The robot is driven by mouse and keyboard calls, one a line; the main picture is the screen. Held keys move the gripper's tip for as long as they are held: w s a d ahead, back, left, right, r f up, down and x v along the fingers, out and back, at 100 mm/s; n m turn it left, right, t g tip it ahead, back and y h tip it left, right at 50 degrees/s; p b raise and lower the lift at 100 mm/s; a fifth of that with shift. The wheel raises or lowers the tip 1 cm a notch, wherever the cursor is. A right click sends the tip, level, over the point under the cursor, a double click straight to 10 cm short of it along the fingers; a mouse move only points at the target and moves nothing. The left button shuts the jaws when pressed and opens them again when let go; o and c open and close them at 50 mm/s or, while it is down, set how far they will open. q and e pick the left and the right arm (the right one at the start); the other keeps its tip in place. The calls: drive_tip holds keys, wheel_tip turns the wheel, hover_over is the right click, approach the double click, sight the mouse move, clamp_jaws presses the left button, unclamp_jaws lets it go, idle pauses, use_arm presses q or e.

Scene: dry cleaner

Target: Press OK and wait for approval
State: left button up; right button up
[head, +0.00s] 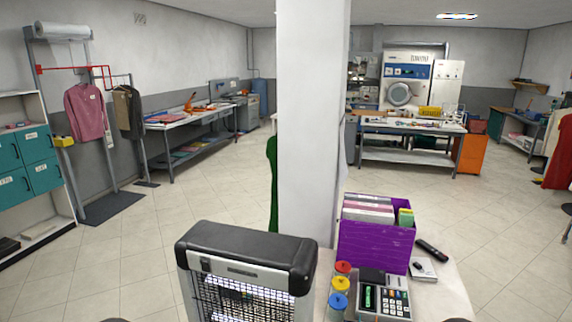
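A grey device with a keypad (396,302) and a small green-lit part at its left sits on a light counter (452,293) at the lower right. It looks like the payment terminal. Its keys are too small to read, so I cannot tell which one is OK or what any display says. Neither of my grippers can be made out; only small dark rounded shapes show at the bottom edge.
A purple box (375,246) of folders stands behind the device. Red, yellow and blue-topped containers (340,284) stand at its left. A black-topped unit with a wire grille (246,252) is further left. A dark handset (431,250) lies at right. A white pillar (313,120) rises behind.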

drive_tip(key=shift+c, duration=0.2)
clamp_jaws()
idle(1.1)
